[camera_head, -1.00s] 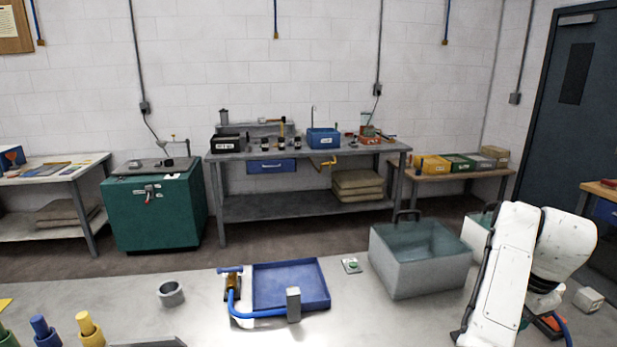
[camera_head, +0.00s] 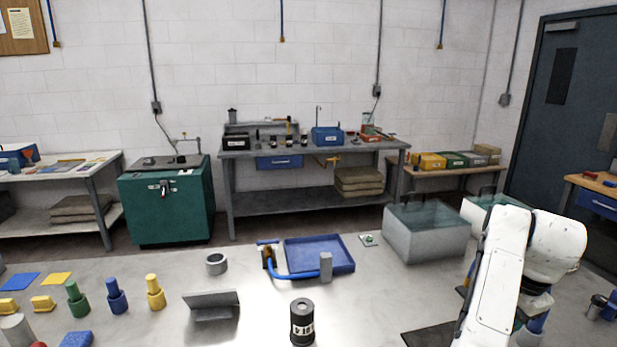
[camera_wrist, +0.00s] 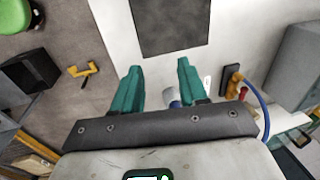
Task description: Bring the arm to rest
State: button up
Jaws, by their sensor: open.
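My arm stands folded at the right of the head view, with white links (camera_head: 497,280) over the right side of the near table (camera_head: 385,300). My gripper (camera_wrist: 163,75) shows in the wrist view as two teal fingers on a dark bar. The fingers are apart, with nothing between their tips. They point toward the table edge and a dark square mat (camera_wrist: 170,22). In the head view the fingers are hidden behind my arm or too small to tell.
A clear tank (camera_head: 425,235) stands close left of my arm. A blue tray (camera_head: 335,262), a black canister (camera_head: 302,322), a grey ring (camera_head: 216,263) and several coloured pegs (camera_head: 155,292) stand on the table. The wrist view shows a yellow handle (camera_wrist: 83,70) over the floor.

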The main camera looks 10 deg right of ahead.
jog(key=s+f+n, duration=0.1)
jog(key=s+f, duration=0.1)
jog(key=f, duration=0.1)
jog(key=s+f+n+h, duration=0.1)
jog(key=s+f+n, duration=0.1)
jog(key=s+f, duration=0.1)
jog(key=s+a+f+n, duration=0.1)
jog(key=s+f, duration=0.2)
jog(key=f, duration=0.1)
jog(key=shift+s+f+n+g+h, duration=0.1)
jog(key=shift+f+n+g+h, duration=0.2)
jog(key=shift+f+h, duration=0.1)
jog(key=s+a+f+n+y, duration=0.1)
jog(key=s+a+f+n, duration=0.5)
jog(key=s, duration=0.5)
jog(key=s+a+f+n, duration=0.5)
jog(key=s+a, duration=0.5)
jog(key=s, duration=0.2)
jog(key=shift+s+a+f+n+g+y+b, duration=0.15)
jog(key=shift+a+f+n+g+y+b, duration=0.15)
jog(key=shift+f+n+y+b, duration=0.15)
